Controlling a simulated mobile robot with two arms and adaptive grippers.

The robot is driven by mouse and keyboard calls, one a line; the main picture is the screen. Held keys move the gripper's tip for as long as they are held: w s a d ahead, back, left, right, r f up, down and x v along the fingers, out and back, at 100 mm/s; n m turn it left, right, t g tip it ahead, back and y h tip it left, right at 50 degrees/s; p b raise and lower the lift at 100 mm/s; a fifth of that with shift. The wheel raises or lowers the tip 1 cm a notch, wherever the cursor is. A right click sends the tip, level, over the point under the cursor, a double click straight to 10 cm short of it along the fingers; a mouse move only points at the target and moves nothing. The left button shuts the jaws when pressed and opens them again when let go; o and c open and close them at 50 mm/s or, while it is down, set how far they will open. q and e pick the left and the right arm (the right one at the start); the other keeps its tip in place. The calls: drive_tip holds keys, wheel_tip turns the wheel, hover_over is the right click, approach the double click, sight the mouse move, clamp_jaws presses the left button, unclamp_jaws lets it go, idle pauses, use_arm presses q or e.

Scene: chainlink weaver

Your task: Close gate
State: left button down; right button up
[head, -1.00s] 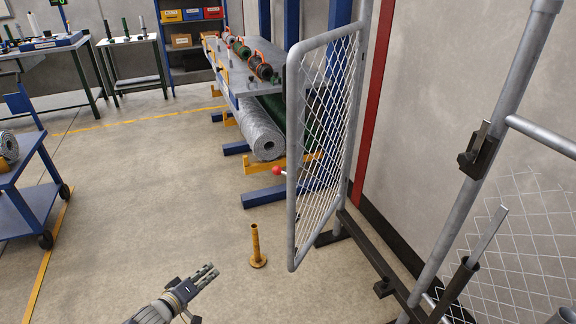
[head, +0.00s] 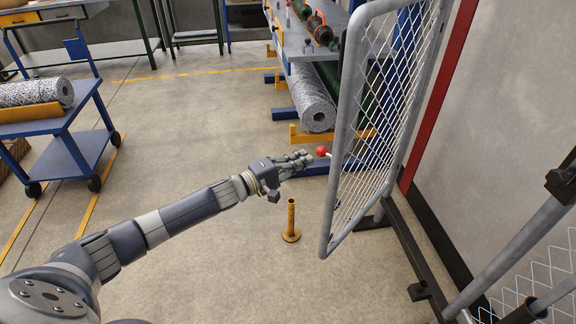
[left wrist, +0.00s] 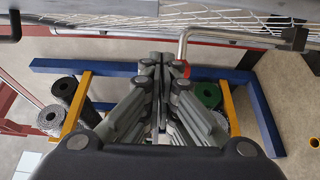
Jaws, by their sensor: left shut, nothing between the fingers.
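The gate (head: 343,130) is a grey tube frame with chain-link mesh, standing swung open at an angle to the wall. Its red-knobbed handle (head: 322,152) sticks out to the left of the frame's near edge. My left gripper (head: 308,158) is shut and empty, its fingertips just left of the red knob; I cannot tell whether they touch. In the left wrist view the shut fingers point up toward the red knob (left wrist: 180,68) and its bent grey rod (left wrist: 186,42), partly hidden behind the fingertips. My right gripper does not show.
A blue rack (head: 300,168) with mesh rolls is behind. A grey post (head: 515,243) with a dark latch is at the right. A blue cart (head: 85,130) stands left.

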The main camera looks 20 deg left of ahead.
use_arm(q)
drive_tip(key=d, duration=0.5)
drive_tip(key=shift+w+p, duration=0.4)
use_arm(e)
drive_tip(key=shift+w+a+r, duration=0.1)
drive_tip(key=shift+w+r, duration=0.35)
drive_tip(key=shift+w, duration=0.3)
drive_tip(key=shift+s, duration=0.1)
use_arm(q)
drive_tip(key=shift+d, duration=0.1)
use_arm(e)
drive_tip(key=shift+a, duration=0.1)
